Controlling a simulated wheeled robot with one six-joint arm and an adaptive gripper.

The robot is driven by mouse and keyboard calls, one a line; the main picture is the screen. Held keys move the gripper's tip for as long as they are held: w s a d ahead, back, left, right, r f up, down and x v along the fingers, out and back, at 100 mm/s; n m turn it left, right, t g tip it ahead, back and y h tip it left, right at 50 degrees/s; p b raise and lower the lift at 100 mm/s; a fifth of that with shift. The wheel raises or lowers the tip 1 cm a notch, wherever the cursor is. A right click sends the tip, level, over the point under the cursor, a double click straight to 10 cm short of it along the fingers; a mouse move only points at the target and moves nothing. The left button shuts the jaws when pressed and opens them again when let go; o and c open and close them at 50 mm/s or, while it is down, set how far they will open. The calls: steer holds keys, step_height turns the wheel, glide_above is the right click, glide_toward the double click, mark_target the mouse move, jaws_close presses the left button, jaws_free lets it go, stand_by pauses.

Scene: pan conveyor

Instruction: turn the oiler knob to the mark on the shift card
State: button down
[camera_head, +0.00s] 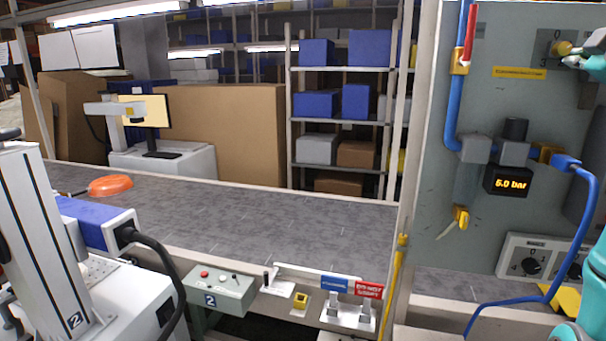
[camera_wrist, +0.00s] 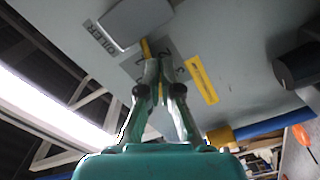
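The oiler knob (camera_head: 562,48) is yellow and sits on a dark numbered plate at the upper right of the grey panel. A 0 shows above it and what looks like a 3 at lower left. In the wrist view, the knob's yellow end (camera_wrist: 146,48) shows just beyond my fingertips, beside an OILER label. My gripper (camera_wrist: 159,68) has its two fingers close together at the knob, seemingly pinching it; the fingers hide most of it. In the head view my gripper (camera_head: 572,60) enters from the right edge, against the knob. I cannot make out a shift card.
Below are a pressure display (camera_head: 508,182) reading 6.0 bar, blue hoses (camera_head: 588,215) and a white dial box (camera_head: 531,258). A grey box (camera_wrist: 134,20) sits close beyond the fingers. The grey conveyor (camera_head: 250,222) runs left.

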steer(key=shift+w+a+f, duration=0.1)
steer(key=shift+a+f, duration=0.1)
steer(key=shift+a, duration=0.15)
stand_by(0.3)
steer(key=shift+d+f, duration=0.1)
steer(key=shift+f, duration=0.1)
steer(key=shift+d+f, duration=0.1)
steer(key=shift+f, duration=0.05)
steer(key=v, duration=0.6)
stand_by(0.3)
steer(key=shift+d, duration=0.1)
steer(key=w+d+r, duration=0.2)
steer(key=w, duration=0.3)
steer(key=shift+w+d+r, duration=0.2)
steer(key=shift+w+r, duration=0.05)
steer(key=shift+r, duration=0.05)
stand_by(0.5)
steer(key=shift+w+a+f, duration=0.15)
steer(key=shift+a+f, duration=0.5)
steer(key=shift+f, duration=0.3)
stand_by(1.2)
